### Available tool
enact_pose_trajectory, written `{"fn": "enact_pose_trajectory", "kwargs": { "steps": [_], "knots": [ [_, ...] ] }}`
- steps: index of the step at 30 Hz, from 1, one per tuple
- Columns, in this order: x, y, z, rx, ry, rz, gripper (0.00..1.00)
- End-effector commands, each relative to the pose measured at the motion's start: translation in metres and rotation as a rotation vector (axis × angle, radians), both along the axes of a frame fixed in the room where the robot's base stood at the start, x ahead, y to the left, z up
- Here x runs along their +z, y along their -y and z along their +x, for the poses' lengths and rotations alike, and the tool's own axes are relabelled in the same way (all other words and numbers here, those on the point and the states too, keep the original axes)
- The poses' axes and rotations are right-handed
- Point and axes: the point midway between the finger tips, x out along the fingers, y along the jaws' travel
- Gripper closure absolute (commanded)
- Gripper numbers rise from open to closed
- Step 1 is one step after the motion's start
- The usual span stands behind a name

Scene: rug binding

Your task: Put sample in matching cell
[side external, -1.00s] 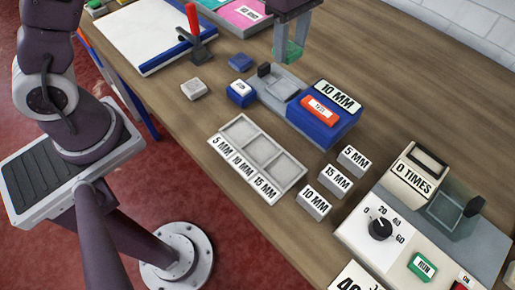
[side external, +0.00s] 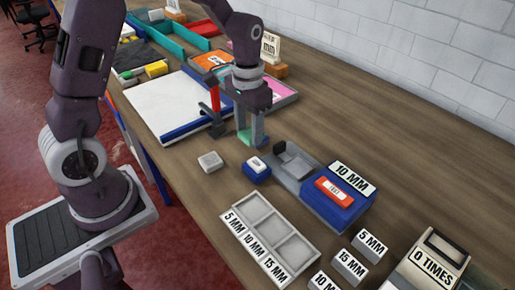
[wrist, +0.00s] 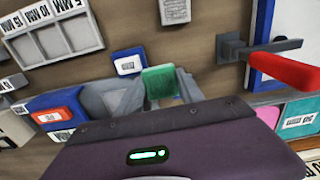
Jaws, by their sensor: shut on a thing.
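My gripper (side external: 252,137) is shut on a small green sample (side external: 243,136) above the table, behind the gauge. In the wrist view the green sample (wrist: 160,82) sits between the fingertips. The grey cell tray (side external: 261,218) lies in front, with three cells labelled 5 MM, 10 MM and 15 MM; I see nothing in them. It also shows at the upper left of the wrist view (wrist: 68,38). The blue gauge (side external: 318,207) has a grey clamp bed (side external: 292,172), a red display and a plate reading 10 MM. My gripper is well apart from the tray.
A small blue block with a white label (side external: 257,170) and a pale grey block (side external: 210,161) stand near the gauge. A red-handled lever (side external: 214,102) is beside the white board (side external: 165,108). Loose label blocks (side external: 350,264) and a counter reading 0 TIMES (side external: 437,262) are at front right.

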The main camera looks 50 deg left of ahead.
Motion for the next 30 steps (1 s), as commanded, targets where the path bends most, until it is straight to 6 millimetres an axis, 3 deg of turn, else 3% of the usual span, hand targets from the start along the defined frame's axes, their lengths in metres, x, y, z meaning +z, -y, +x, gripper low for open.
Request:
{"fn": "enact_pose_trajectory", "kwargs": {
  "steps": [5, 15, 24, 30],
  "knots": [
    [0.004, -0.001, 0.0, -0.023, 0.003, 0.0, 1.0],
    [0.105, -0.001, 0.0, -0.022, 0.007, 0.002, 1.0],
    [0.16, -0.001, 0.0, -0.02, 0.004, 0.001, 1.0],
    [0.158, -0.038, 0.007, 0.176, -0.001, -0.004, 1.0]
  ]
}}
